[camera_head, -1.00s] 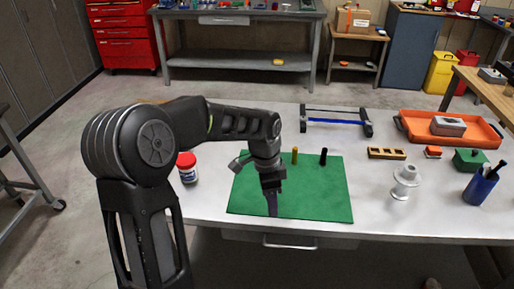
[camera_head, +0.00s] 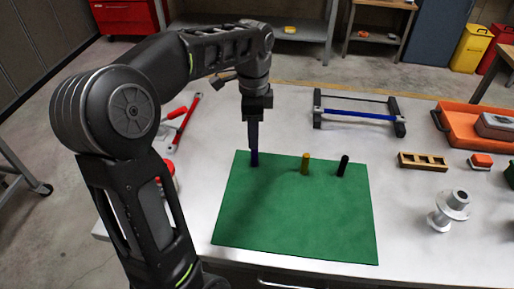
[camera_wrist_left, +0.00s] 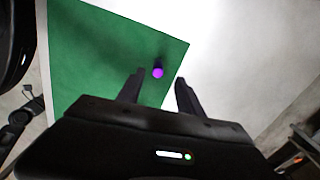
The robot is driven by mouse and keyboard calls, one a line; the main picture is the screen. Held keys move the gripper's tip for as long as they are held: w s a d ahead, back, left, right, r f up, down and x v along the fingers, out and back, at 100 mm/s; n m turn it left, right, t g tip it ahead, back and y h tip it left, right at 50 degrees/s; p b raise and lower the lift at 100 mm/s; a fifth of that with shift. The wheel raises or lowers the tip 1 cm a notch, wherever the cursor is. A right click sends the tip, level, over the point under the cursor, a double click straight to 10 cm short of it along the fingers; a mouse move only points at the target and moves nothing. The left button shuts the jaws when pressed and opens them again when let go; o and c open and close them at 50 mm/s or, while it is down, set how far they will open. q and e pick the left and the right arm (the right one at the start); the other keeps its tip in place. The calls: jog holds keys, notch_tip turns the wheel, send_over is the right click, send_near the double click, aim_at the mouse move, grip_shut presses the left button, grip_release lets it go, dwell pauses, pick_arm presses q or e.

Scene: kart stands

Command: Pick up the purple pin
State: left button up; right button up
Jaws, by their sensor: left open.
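The purple pin (camera_head: 255,160) stands upright near the far left corner of the green mat (camera_head: 300,217), looking dark blue in the head view. My left gripper (camera_head: 253,146) points down directly above it, and the fingers partly cover it there. In the left wrist view the bright purple top of the pin (camera_wrist_left: 158,70) shows between the two open fingertips (camera_wrist_left: 160,80), nearer the left finger. The fingers are not closed on it. My right gripper is in neither view.
A yellow pin (camera_head: 305,164) and a black pin (camera_head: 343,166) stand to the right on the mat. A blue-barred frame (camera_head: 360,113), slotted wooden block (camera_head: 422,161), white spool (camera_head: 449,210) and orange tray (camera_head: 458,124) lie further right. The mat's front is clear.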

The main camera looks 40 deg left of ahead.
aim_at(255, 165)
pick_arm(q)
jog(key=shift+s+d+r, duration=0.1)
jog(key=shift+f, duration=1.4)
notch_tip(255, 165, down, 5)
jog(key=shift+d+f, duration=0.1)
grip_shut()
dwell(0.3)
